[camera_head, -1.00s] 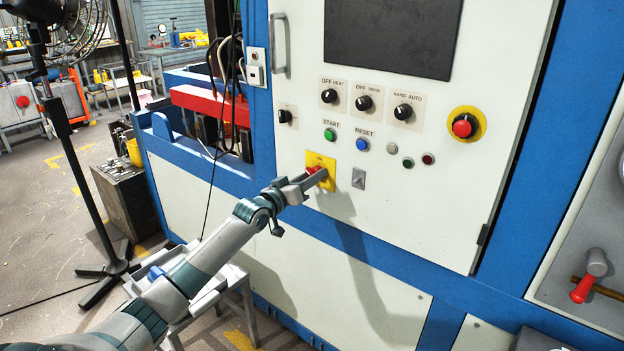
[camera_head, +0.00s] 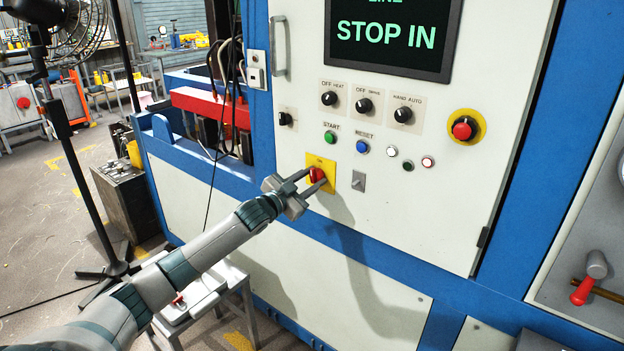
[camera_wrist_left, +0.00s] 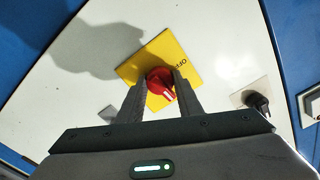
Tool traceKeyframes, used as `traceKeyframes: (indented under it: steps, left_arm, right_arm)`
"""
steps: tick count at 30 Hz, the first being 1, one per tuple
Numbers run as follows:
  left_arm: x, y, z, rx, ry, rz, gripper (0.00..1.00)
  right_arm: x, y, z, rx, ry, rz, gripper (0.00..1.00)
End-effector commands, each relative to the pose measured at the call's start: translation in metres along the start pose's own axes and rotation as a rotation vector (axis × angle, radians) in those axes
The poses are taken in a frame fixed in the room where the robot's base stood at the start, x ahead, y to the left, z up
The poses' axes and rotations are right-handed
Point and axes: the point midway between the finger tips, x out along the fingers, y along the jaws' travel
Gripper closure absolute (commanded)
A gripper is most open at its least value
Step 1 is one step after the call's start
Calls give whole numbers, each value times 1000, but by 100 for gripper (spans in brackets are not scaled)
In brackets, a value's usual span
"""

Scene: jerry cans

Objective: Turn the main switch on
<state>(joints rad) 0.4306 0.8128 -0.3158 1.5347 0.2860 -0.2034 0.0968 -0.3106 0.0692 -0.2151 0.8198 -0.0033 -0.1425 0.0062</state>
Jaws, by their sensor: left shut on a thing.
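The main switch is a red rotary knob (camera_head: 317,174) on a yellow plate (camera_head: 328,164), low on the white control panel. My left gripper (camera_head: 311,180) is at the knob, with one finger on each side of it. The left wrist view shows the red knob (camera_wrist_left: 160,84) between the two fingers (camera_wrist_left: 159,92), with the yellow plate (camera_wrist_left: 196,62) behind it. The fingers are shut on the knob. The panel screen (camera_head: 390,33) is lit and reads "STOP IN" in green letters. My right gripper is in neither view.
Above the knob are a green start button (camera_head: 330,137), a blue reset button (camera_head: 362,146) and several black selector knobs. A red emergency button (camera_head: 463,129) is at the right. A lamp (camera_head: 427,162) glows pale. A grey stool (camera_head: 235,285) stands under my arm.

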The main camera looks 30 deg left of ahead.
Motion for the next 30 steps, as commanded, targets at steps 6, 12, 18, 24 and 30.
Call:
traceKeyframes:
  steps: [6, 12, 18, 24, 30]
  left_arm:
    - [0, 0, 0, 92, -1, 1, 90]
    - [0, 0, 0, 121, -1, 0, 90]
    - [0, 0, 1, 124, -1, 0, 90]
    - [0, 0, 0, 123, -1, 0, 54]
    - [0, 0, 0, 122, -1, 0, 49]
  right_arm:
    - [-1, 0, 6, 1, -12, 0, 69]
    - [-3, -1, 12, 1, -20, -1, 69]
    - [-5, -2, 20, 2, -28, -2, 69]
    - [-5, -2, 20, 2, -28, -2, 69]
    - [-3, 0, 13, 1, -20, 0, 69]
